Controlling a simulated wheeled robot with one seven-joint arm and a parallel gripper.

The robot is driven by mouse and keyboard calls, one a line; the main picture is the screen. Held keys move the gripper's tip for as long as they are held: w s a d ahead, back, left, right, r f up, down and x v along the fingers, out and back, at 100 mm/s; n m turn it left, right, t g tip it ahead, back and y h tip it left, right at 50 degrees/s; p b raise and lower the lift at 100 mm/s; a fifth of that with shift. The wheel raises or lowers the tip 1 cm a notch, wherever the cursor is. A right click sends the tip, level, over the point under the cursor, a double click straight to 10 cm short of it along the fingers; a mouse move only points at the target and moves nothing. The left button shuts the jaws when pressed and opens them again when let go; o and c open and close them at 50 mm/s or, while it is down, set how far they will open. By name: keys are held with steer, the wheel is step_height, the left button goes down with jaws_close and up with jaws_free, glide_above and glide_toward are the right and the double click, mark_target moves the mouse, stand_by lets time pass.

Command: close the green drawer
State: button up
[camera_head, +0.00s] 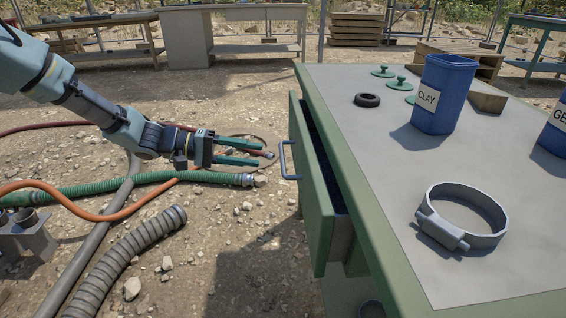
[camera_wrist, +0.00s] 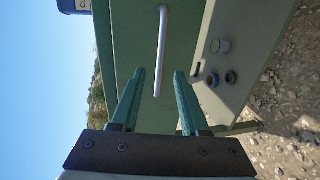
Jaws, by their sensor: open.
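The green drawer (camera_head: 311,195) stands pulled out from the left side of the green workbench, with its dark inside showing. Its blue-grey bar handle (camera_head: 286,160) is on the outer face of the front. My gripper (camera_head: 261,154) is to the left of the handle, open and empty, with its green fingers pointing at the drawer front. In the wrist view, the fingers (camera_wrist: 160,95) point toward the drawer front (camera_wrist: 133,50), and the handle (camera_wrist: 162,50) lies just beyond the fingertips, roughly between them. I see no contact with the handle.
A green hose (camera_head: 150,183) and a grey corrugated hose (camera_head: 125,260) lie on the gravel. Open ground lies before the drawer.

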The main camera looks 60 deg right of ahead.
mark_target(282, 157)
steer(key=b+x, duration=0.1)
steer(key=x, duration=0.7)
jaws_close()
stand_by(1.3)
